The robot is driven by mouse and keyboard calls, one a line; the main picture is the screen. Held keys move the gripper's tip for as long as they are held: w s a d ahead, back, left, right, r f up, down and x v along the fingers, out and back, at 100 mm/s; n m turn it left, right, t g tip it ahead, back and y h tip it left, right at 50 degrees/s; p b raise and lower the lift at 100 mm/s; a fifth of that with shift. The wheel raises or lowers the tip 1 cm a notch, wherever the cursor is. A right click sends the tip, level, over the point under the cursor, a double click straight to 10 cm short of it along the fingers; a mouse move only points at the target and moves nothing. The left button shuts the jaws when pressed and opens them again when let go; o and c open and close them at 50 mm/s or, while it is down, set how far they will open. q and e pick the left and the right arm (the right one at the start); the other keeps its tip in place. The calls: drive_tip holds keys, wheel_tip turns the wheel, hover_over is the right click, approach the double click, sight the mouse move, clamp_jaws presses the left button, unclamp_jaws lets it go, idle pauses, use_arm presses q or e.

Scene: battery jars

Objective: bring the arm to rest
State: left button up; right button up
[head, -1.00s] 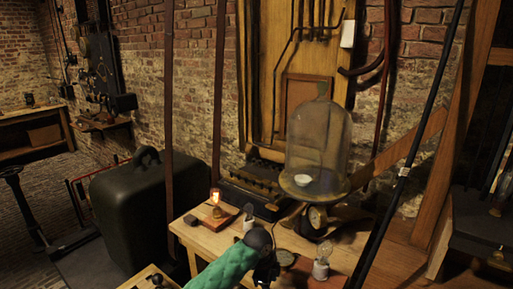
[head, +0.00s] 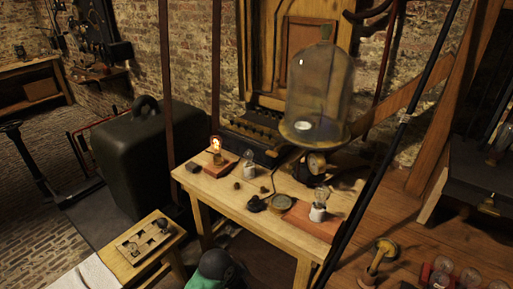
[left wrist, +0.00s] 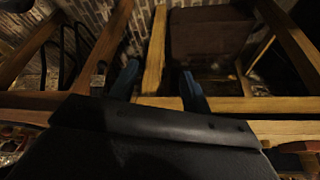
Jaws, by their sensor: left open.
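My left arm, with its green sleeve and dark round joint, shows at the bottom edge of the head view, in front of the wooden table (head: 215,196). Its gripper is out of the head view. In the left wrist view my left gripper (left wrist: 160,86) has its two dark fingers spread apart, with nothing between them. Wooden beams of a frame or table lie beyond the fingers; I cannot tell how close. My right gripper is in no view.
A glass dome (head: 319,90) stands behind. A small stand (head: 152,242) is at lower left; glass jars (head: 441,272) are at lower right.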

use_arm(q)
drive_tip(key=s+a+n+t+y, duration=0.1)
drive_tip(key=s+a+n+y, duration=0.3)
drive_tip(key=s+a+n, duration=1)
drive_tip(key=s+f+m+g, duration=0.1)
drive_tip(key=s+f, duration=0.3)
drive_tip(key=f, duration=1.5)
drive_tip(key=s+f+m+g+h, duration=0.1)
drive_tip(key=s+f+m, duration=0.2)
drive_tip(key=f, duration=1.7)
drive_tip(key=s, duration=0.2)
drive_tip(key=shift+s+m, duration=0.3)
